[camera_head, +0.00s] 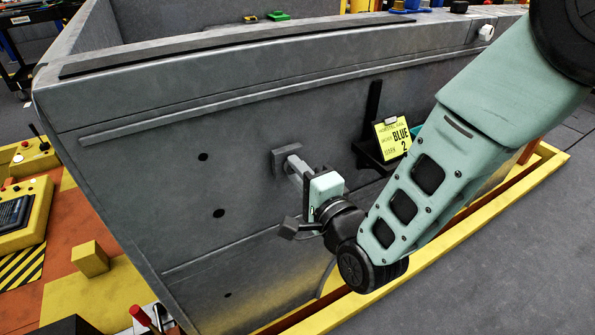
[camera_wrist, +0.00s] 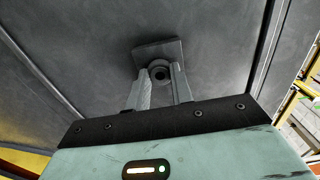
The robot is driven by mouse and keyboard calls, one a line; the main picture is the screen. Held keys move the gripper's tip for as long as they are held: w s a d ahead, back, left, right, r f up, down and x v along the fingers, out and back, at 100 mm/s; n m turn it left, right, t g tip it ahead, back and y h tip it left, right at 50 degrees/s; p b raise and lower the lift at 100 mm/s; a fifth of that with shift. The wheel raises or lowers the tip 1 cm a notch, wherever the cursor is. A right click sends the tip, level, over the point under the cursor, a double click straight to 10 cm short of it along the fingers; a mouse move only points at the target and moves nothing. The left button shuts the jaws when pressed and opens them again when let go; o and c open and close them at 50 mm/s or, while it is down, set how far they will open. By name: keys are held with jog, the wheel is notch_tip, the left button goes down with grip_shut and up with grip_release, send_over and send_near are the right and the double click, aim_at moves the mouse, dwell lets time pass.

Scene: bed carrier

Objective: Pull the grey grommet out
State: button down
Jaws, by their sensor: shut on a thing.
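The grey grommet (camera_head: 280,161) has a square plate and a short round stub, at the middle of the grey panel wall (camera_head: 130,180). In the wrist view its square plate (camera_wrist: 157,49) is tilted against the panel, with a dark round hole in the stub below it. My gripper (camera_head: 295,168) comes from the lower right and is shut on the grommet. In the wrist view my gripper's two fingers (camera_wrist: 161,74) lie on either side of the stub. I cannot tell whether the plate touches the panel.
Several dark holes mark the panel left of the grommet. A black bracket (camera_head: 373,150) with a yellow card (camera_head: 393,138) reading BLUE 2 stands close right of my gripper. A yellow rail (camera_head: 330,315) runs below. A yellow block (camera_head: 89,259) lies at the lower left.

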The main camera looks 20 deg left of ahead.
jog(key=shift+d, duration=0.1)
jog(key=shift+b+v, duration=0.5)
jog(key=shift+v, duration=1.45)
